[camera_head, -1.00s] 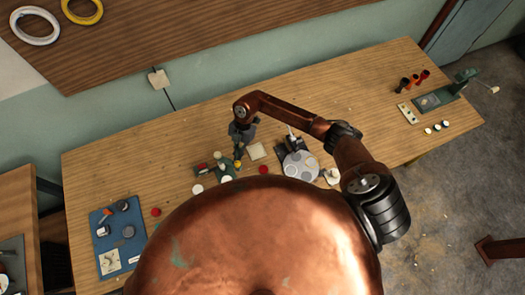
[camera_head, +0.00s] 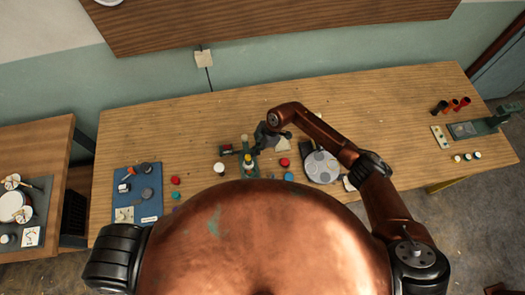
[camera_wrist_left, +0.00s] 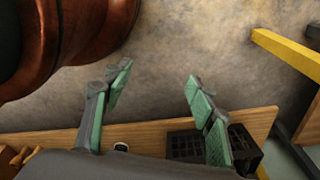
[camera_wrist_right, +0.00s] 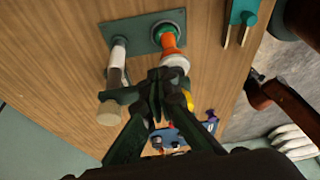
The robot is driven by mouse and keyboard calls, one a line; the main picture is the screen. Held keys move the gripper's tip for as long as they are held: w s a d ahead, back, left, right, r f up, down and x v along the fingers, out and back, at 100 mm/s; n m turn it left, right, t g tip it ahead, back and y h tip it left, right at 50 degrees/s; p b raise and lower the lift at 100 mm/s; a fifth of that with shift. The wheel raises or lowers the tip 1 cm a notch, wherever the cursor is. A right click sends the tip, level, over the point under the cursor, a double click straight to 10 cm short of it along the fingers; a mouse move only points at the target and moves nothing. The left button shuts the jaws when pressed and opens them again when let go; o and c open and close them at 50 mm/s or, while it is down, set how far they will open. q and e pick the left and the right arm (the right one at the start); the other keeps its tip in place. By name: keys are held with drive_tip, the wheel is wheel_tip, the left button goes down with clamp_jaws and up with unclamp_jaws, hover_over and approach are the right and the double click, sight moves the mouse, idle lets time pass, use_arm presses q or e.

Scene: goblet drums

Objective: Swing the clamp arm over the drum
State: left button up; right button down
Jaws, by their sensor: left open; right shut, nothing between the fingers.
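A small drum (camera_wrist_right: 172,50) with an orange body and pale head stands on a green plate (camera_wrist_right: 143,30) in the right wrist view. Beside it on the same plate is a post with a pale and dark bar and a beige end, apparently the clamp arm (camera_wrist_right: 116,75). In the head view this green fixture (camera_head: 249,171) is small near the table's middle. My right gripper (camera_wrist_right: 166,88) is shut and empty, close to the drum; contact cannot be told. My left gripper (camera_wrist_left: 157,85) is open and empty, away from the fixture, above floor and a table edge.
A round grey disc plate (camera_head: 321,167) lies right of the fixture. A blue mat (camera_head: 137,205) with small parts is at the left. A green device (camera_head: 475,129) and several red and dark cups stand at the far right. The table's back strip is clear.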

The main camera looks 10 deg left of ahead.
use_arm(q)
drive_tip(key=shift+f+b, duration=0.5)
use_arm(e)
drive_tip(key=w+d+r, duration=0.2)
drive_tip(key=d+r, duration=0.5)
drive_tip(key=r, duration=0.2)
drive_tip(key=shift+d+r, duration=0.2)
